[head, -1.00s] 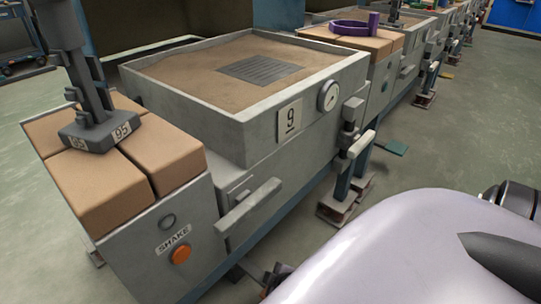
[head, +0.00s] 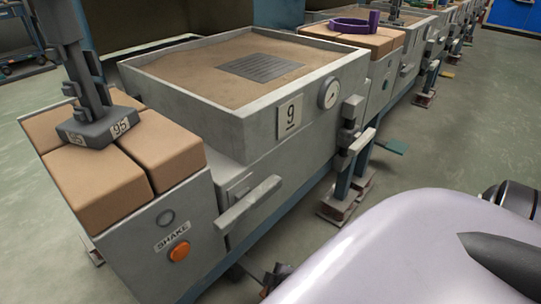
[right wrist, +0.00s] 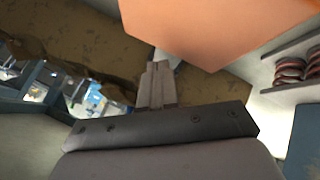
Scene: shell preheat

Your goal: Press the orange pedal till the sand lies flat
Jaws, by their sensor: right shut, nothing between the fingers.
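The sand (head: 190,75) lies in a grey open box marked 9 (head: 290,118), mostly level, with a dark ribbed plate (head: 262,68) showing in its middle. A large smooth orange surface (right wrist: 215,30), likely the orange pedal, fills the top of the right wrist view. My right gripper (right wrist: 158,72) is shut and empty, its tips near the lower edge of that surface; I cannot tell if they touch. The pedal cannot be made out in the head view. My left gripper is not in view.
A round orange button (head: 179,251) sits below a SHAKE label on the front panel. A grey handle (head: 248,202) juts out beside it. Tan blocks (head: 95,190) carry a dark post at left. A gauge (head: 330,93) is on the box. Open floor (head: 440,140) lies to the right.

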